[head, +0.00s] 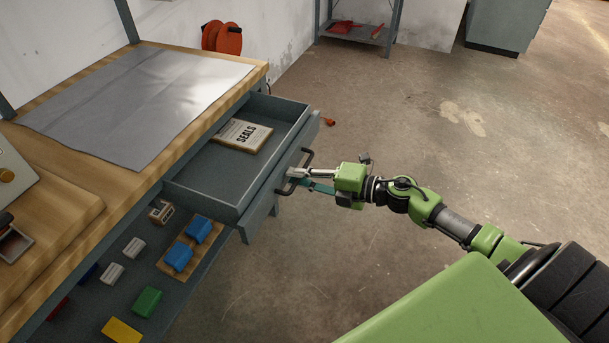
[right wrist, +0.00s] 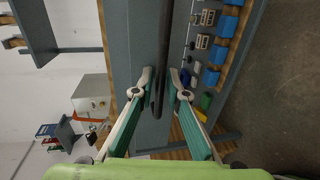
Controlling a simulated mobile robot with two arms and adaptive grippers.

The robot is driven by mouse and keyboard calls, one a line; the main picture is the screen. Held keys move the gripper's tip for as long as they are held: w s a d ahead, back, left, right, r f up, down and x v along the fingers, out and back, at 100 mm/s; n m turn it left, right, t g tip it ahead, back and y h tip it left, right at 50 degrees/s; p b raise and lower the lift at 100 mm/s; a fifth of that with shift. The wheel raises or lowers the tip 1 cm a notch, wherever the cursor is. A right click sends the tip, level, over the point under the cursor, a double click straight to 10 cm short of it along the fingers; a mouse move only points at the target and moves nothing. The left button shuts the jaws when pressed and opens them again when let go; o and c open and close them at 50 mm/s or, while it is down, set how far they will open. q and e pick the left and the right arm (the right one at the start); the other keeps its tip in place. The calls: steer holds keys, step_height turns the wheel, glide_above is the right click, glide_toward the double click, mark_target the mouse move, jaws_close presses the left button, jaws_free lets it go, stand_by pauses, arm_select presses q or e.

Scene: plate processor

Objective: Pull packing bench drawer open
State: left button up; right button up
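The packing bench drawer (head: 222,172) stands pulled out from under the wooden bench top (head: 150,170), with its grey interior showing. A box labelled SEALS (head: 243,135) lies inside it. The dark bar handle (head: 307,154) is on the drawer's front and also shows in the right wrist view (right wrist: 165,40). My left gripper is not in view.
A lower shelf (head: 190,278) under the bench holds blue, green, yellow and white blocks. A grey sheet (head: 140,100) lies on the bench top. An orange reel (head: 221,37) is by the wall. The floor (head: 430,130) right of the drawer is mostly clear.

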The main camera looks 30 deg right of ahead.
steer(key=v, duration=1.2)
steer(key=shift+f, duration=0.1)
stand_by(0.4)
